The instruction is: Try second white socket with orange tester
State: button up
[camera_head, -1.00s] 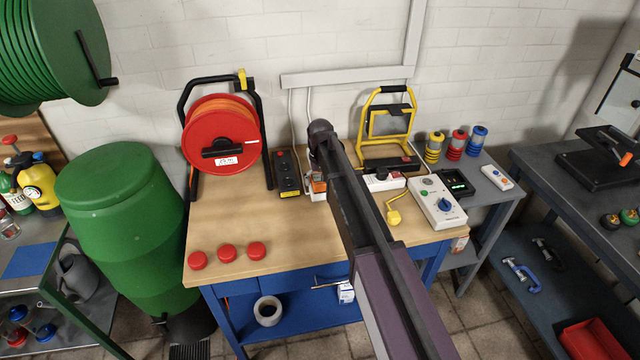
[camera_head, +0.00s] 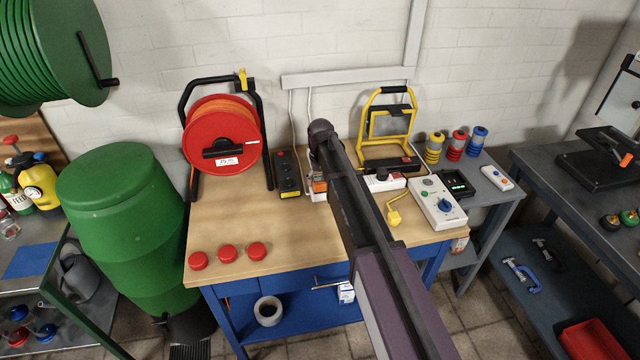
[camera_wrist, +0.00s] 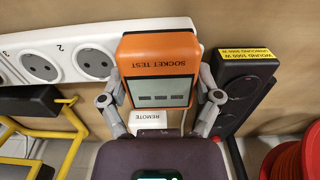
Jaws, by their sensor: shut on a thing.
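The orange tester (camera_wrist: 158,50), marked SOCKET TEST, is between my gripper's fingers (camera_wrist: 160,98), which are shut on it. Its grey screen faces the wrist camera and shows three dark bars, too small to read. It also shows in the head view (camera_head: 319,183), partly behind my arm. The white socket strip (camera_wrist: 67,70) runs left from the tester in the wrist view.
A black power strip (camera_wrist: 240,85) with a yellow label lies right of the tester in the wrist view. A white REMOTE box (camera_wrist: 148,119) is below it. A yellow work lamp (camera_head: 385,125) and red cable reel (camera_head: 222,140) stand on the bench. The bench's front middle is clear.

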jog(key=shift+r+p, duration=0.35)
jog(key=shift+r, duration=0.15)
jog(key=shift+r, duration=0.2)
jog(key=shift+r+p, duration=0.7)
jog(key=shift+p, duration=0.2)
jog(key=shift+r+p, duration=0.35)
jog(key=shift+r+p, duration=1.05)
jog(key=shift+s, duration=0.15)
